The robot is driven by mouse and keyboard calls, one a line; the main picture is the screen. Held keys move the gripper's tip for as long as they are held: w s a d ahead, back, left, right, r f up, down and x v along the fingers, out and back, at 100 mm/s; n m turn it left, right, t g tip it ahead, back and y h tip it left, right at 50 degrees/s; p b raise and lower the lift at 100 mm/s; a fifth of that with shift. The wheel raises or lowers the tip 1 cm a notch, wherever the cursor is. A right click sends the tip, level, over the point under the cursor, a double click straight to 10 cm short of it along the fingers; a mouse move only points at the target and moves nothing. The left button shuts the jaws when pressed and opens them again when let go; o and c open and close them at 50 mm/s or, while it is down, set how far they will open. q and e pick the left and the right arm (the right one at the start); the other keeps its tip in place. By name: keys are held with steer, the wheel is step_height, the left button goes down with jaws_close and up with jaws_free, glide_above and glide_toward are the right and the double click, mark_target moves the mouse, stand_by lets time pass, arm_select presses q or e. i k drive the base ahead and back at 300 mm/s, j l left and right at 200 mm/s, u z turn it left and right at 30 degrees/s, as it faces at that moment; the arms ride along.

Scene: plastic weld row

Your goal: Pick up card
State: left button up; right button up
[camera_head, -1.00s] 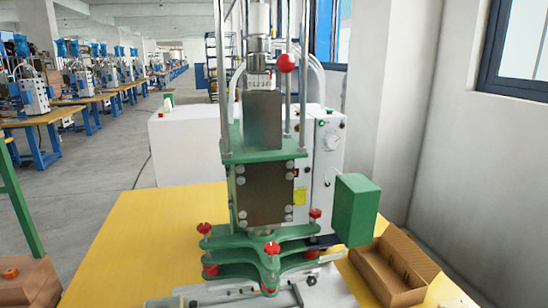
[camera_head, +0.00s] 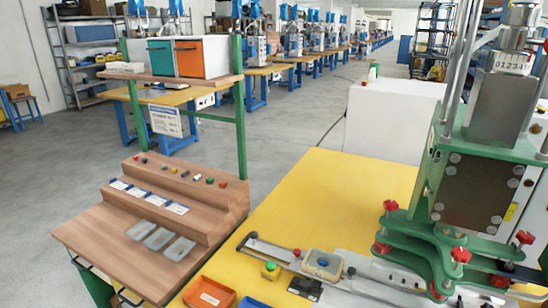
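Several small white cards with dark blue edges lie in a row on the sloped step of a wooden stand at the left; one card (camera_head: 155,200) is near the middle of the row. Below them, several pale translucent trays or sleeves (camera_head: 159,239) lie on the lower wooden surface. The print on the small cards is too small to read. Neither of my grippers shows in the head view.
The green press (camera_head: 470,190) stands on the yellow table (camera_head: 340,185) at the right, with a metal slide and fixture (camera_head: 323,264) before it. An orange bin (camera_head: 209,293) sits at the front edge. Coloured buttons (camera_head: 181,171) line the stand's top. The table's middle is clear.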

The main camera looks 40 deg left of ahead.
mark_target(153, 199)
steer(key=u, duration=2.15)
steer(key=z, duration=1.3)
steer(key=u, duration=1.3)
steer(key=i+j+z, duration=0.1)
steer(key=i+j, duration=0.35)
steer(key=j, duration=0.25)
steer(key=z, duration=0.05)
